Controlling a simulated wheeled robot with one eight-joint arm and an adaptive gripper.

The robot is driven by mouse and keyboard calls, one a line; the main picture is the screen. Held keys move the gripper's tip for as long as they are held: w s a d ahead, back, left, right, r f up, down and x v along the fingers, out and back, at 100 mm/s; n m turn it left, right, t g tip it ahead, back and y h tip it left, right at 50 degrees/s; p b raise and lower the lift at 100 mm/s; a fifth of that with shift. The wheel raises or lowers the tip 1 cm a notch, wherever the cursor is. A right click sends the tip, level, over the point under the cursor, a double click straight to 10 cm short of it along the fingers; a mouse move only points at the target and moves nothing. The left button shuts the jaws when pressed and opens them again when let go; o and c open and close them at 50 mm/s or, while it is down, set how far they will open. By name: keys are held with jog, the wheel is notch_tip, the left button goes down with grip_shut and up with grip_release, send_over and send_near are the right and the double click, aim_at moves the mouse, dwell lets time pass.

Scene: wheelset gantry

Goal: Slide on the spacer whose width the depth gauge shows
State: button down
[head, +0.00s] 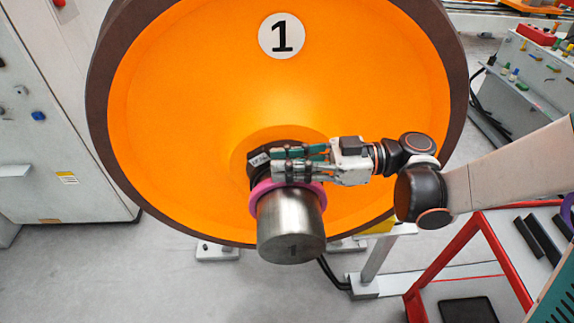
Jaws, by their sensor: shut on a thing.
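A pink ring-shaped spacer (263,188) sits around the bare metal axle end (291,228), at the end of the stub nearest the orange wheel (190,90). My gripper (282,169) reaches in from the right and is shut on the pink spacer at its upper edge. Its fingers hide part of the ring, so I cannot tell whether the spacer touches what lies behind it. A dark part with light markings (257,159) shows just behind the fingers, close to the wheel hub; I cannot tell whether it is the depth gauge.
A red-framed cart (488,235) stands at the lower right, with dark bars (543,236) and a purple ring (568,214) on it. A grey cabinet (60,130) stands at the left. Grey floor (150,275) is open at the lower left.

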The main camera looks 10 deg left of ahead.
jog(key=shift+w+a, duration=0.25)
jog(key=shift+w, duration=0.6)
jog(key=shift+w+a, duration=0.2)
jog(key=shift+w, duration=0.65)
jog(key=c, duration=1.5)
grip_release()
jog(key=shift+o, duration=0.2)
jog(key=v, duration=1.2)
